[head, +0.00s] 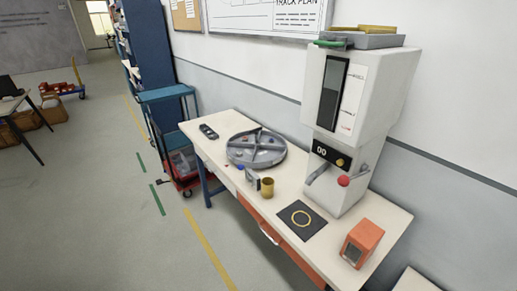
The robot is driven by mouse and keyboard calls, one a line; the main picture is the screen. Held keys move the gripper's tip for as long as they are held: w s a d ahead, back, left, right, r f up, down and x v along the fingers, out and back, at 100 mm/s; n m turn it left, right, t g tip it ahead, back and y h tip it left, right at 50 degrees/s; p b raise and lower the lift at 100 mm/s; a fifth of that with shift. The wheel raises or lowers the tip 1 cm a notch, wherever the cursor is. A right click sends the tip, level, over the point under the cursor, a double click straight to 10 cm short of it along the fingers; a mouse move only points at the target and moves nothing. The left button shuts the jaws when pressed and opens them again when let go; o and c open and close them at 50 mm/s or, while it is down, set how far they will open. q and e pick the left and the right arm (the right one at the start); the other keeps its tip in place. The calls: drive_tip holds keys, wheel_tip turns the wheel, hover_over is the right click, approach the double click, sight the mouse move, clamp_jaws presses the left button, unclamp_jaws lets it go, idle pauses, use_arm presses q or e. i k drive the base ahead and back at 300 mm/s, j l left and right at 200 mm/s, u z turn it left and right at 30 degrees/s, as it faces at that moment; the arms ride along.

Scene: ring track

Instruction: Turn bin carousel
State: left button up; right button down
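The bin carousel (257,163) is a round grey tray. It sits on the left half of the white-topped bench, split by raised spokes into several wedge-shaped bins.
A tall white machine (371,95) with a red knob stands right of the carousel. A brass cup (267,188), grey bracket (252,179), black mat (295,232) and orange box (363,237) are on the bench (345,220). A blue cart (166,95) stands left. Floor in front is clear.

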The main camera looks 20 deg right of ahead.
sight(257, 153)
drive_tip(key=i+j+z, duration=0.1)
drive_tip(key=i+j, duration=0.2)
drive_tip(key=i+j+z, duration=0.1)
drive_tip(key=i+j, duration=0.2)
drive_tip(key=j, duration=0.15)
drive_tip(key=i+j+z, duration=0.15)
drive_tip(key=j, duration=0.25)
drive_tip(key=i, duration=0.1)
